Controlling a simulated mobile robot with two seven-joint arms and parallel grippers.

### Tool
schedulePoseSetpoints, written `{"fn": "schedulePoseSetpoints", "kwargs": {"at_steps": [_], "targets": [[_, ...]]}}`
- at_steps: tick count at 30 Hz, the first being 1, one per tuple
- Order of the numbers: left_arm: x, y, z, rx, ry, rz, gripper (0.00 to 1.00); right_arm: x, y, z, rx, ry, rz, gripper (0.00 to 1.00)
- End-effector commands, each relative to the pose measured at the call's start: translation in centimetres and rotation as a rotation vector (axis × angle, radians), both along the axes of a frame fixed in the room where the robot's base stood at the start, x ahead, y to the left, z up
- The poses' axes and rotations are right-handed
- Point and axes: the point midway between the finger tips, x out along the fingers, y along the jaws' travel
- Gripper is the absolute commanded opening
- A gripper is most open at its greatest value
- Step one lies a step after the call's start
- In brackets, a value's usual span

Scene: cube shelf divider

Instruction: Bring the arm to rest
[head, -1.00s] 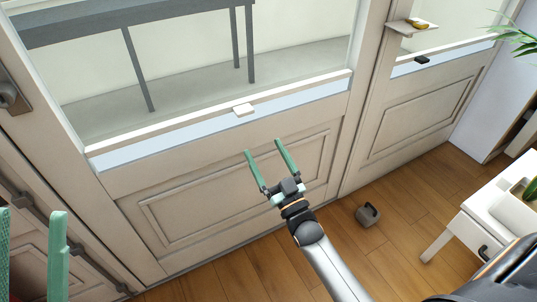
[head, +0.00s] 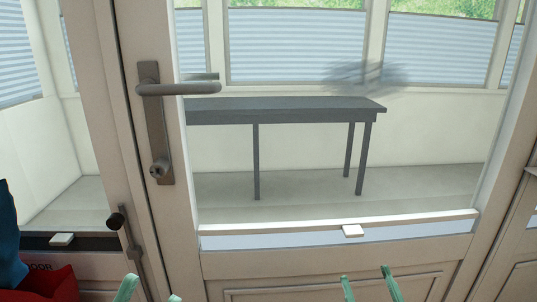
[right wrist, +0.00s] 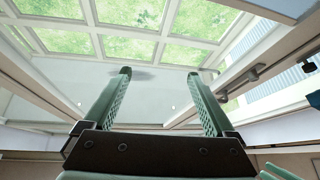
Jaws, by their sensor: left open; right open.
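My left gripper (head: 148,293) shows at the bottom edge of the head view, left of the middle; only its two green fingertips are visible, apart. My right gripper (head: 367,284) shows at the bottom right of the head view, with its two green fingers apart in front of the lower door panel. In the right wrist view, my right gripper (right wrist: 159,74) has its fingers wide apart and nothing between them. Both arms are hidden below the head view.
A white glazed door with a handle (head: 178,88) stands ahead. Behind its glass is a dark grey table (head: 285,108). A small white block (head: 352,231) sits on the door's lower ledge. A red item (head: 48,286) and a blue item (head: 8,235) are at the lower left.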

Motion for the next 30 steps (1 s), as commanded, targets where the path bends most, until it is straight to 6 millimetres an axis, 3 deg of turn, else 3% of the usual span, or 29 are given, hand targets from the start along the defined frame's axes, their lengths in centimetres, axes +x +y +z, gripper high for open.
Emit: {"fn": "schedulePoseSetpoints", "kwargs": {"at_steps": [3, 6, 17, 20, 30], "targets": [[0.0, 0.0, 0.1, -0.001, -0.002, 0.000, 0.50, -4.1, 2.7, 4.9, -0.064, -0.097, 0.070, 0.90], [0.0, 0.0, 0.1, -0.002, -0.003, 0.000, 0.50, -7.0, 4.4, 8.1, -0.095, -0.160, 0.116, 0.90], [0.0, 0.0, 0.1, -0.002, -0.004, 0.001, 0.50, -15.8, 7.9, 16.5, -0.126, -0.325, 0.231, 0.90], [1.4, 0.2, 0.5, 0.003, 0.077, 0.019, 0.50, -14.1, 7.7, 16.7, -0.125, -0.240, 0.213, 0.90], [5.8, 1.2, -2.0, 0.019, 0.413, 0.093, 0.50, -9.7, 6.7, 14.2, -0.112, 0.101, 0.159, 0.90]]}}
